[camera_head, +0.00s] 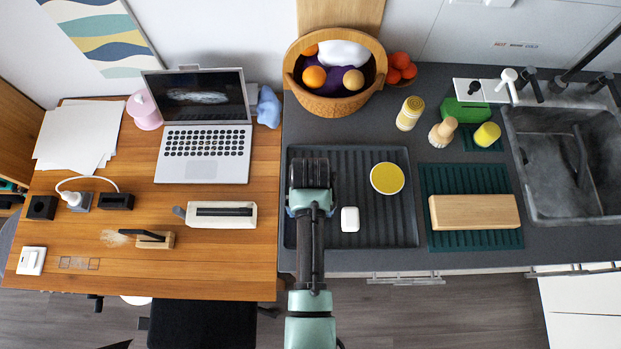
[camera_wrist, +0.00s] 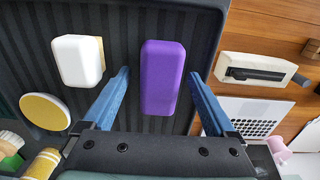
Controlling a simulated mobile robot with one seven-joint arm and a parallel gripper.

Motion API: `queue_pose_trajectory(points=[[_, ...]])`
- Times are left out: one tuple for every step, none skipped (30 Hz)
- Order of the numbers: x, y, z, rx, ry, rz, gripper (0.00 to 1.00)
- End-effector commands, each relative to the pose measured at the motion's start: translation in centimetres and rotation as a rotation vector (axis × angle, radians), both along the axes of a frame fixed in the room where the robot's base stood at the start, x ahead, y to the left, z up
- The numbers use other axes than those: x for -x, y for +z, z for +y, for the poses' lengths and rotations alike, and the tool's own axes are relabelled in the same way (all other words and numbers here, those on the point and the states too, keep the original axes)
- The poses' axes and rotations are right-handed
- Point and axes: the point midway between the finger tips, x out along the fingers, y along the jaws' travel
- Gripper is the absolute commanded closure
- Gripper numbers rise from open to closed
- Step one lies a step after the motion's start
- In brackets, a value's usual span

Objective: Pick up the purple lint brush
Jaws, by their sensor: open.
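The purple lint brush (camera_wrist: 162,76) shows in the wrist view as a purple block with rounded edges, lying on the dark ribbed tray (camera_head: 352,230). My gripper (camera_wrist: 160,74) is open, with one blue finger on each side of the brush in that view. A gap shows between each finger and the brush, and nothing is held. How high the fingers are above the tray is hard to tell. In the head view my gripper (camera_head: 310,172) is over the tray's left part and hides the brush.
A white block (camera_head: 350,219) and a round yellow-topped item (camera_head: 387,178) lie on the tray, close by. A wooden desk (camera_head: 110,270) with a laptop (camera_head: 203,140) is on the left. A fruit basket (camera_head: 335,105) stands behind. A sink (camera_head: 560,160) is far right.

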Motion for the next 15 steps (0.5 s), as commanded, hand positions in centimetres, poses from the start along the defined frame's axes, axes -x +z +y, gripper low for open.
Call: queue_pose_trajectory(points=[[-0.01, 0.01, 0.00, 0.000, 0.000, 0.000, 0.09], [-0.01, 0.01, 0.00, 0.000, 0.000, 0.000, 0.12], [0.00, 0.01, 0.00, 0.000, 0.000, 0.000, 0.20], [-0.01, 0.01, 0.00, 0.000, 0.000, 0.000, 0.25], [-0.01, 0.01, 0.00, 0.000, 0.000, 0.000, 0.30], [0.00, 0.01, 0.00, 0.000, 0.000, 0.000, 0.38], [0.00, 0.01, 0.00, 0.000, 0.000, 0.000, 0.43], [0.00, 0.01, 0.00, 0.000, 0.000, 0.000, 0.48], [0.00, 0.01, 0.00, 0.000, 0.000, 0.000, 0.56], [0.00, 0.01, 0.00, 0.000, 0.000, 0.000, 0.61], [0.00, 0.01, 0.00, 0.000, 0.000, 0.000, 0.66], [0.00, 0.01, 0.00, 0.000, 0.000, 0.000, 0.74], [0.00, 0.01, 0.00, 0.000, 0.000, 0.000, 0.79], [0.00, 0.01, 0.00, 0.000, 0.000, 0.000, 0.84], [0.00, 0.01, 0.00, 0.000, 0.000, 0.000, 0.92]])
